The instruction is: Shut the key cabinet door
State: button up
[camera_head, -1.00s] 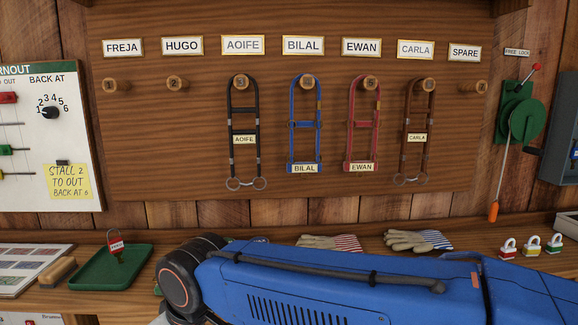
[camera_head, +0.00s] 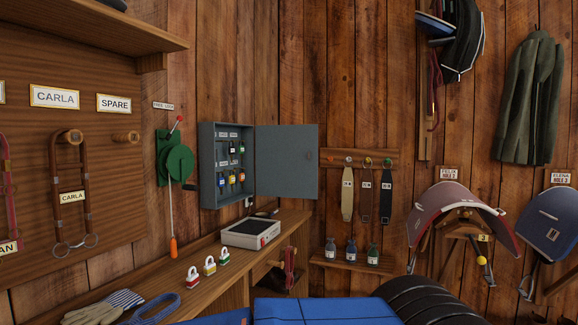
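The key cabinet (camera_head: 208,170) is a grey metal box on the wooden wall, left of the room's corner. Its door (camera_head: 288,160) stands wide open, swung out to the right, with its flat inner face showing and a small knob or catch near its free edge. Several keys with coloured tags hang inside in rows. My gripper is not in view; only my blue arm shows along the bottom edge, well below and in front of the cabinet.
The bench (camera_head: 130,285) runs under the cabinet. On it are a white-rimmed tray (camera_head: 251,232), several padlocks (camera_head: 210,266) and gloves (camera_head: 103,306). A green lever device (camera_head: 178,162) is left of the cabinet. Hanging straps (camera_head: 367,190) are right of the door.

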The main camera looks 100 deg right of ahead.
aim_at(284, 169)
jog(key=z, duration=0.95)
jog(key=i+j+z, duration=0.1)
jog(key=z, duration=1.25)
jog(key=j+z, duration=0.15)
jog(key=z, duration=0.35)
jog(key=i, duration=0.05)
